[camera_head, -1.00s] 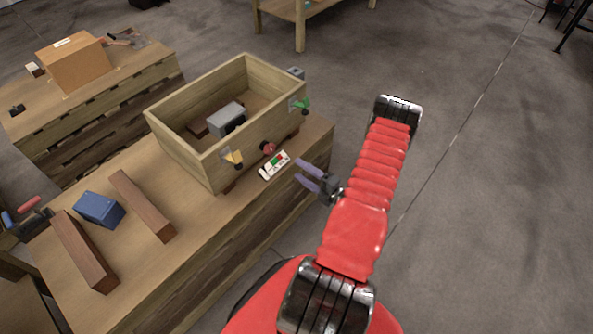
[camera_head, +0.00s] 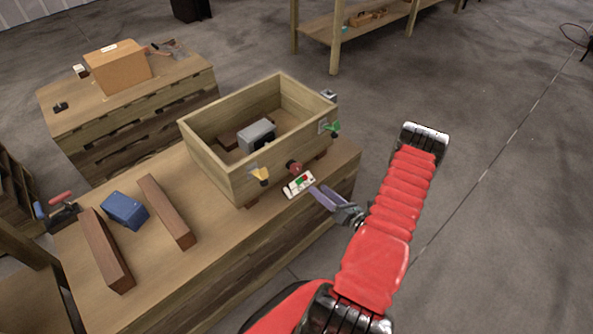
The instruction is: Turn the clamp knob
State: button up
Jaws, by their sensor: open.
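A wooden box (camera_head: 215,178) stands on the near workbench. Its near side carries a round red knob (camera_head: 294,167), a yellow handle (camera_head: 260,175) to the left and a green handle (camera_head: 333,127) to the right. I cannot tell for sure which of these is the clamp knob. My gripper (camera_head: 314,191), with purple fingers, is open and empty. In the picture, its fingertips are just right of and below a small white panel (camera_head: 299,185) with red and green buttons, below the red knob. They appear apart from the red knob. The fingers overlap in this view, so the gap is hard to see.
A grey block (camera_head: 257,134) sits inside the box. Brown bars (camera_head: 166,212) and a blue block (camera_head: 125,209) lie on the workbench (camera_head: 225,230) to the left. A cardboard box (camera_head: 118,68) stands on another bench behind. The floor at right is clear.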

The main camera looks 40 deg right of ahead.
aim_at(297, 170)
jog(key=n, duration=1.6)
jog(key=shift+w+d+n, duration=0.1)
jog(key=shift+n, duration=0.3)
jog(key=shift+w, duration=0.1)
jog(key=w, duration=1.3)
jog(key=shift+w+a, duration=0.2)
jog(key=shift+w, duration=0.1)
jog(key=shift+c, duration=0.5)
jog(key=c, duration=1)
jog(key=shift+o, duration=0.2)
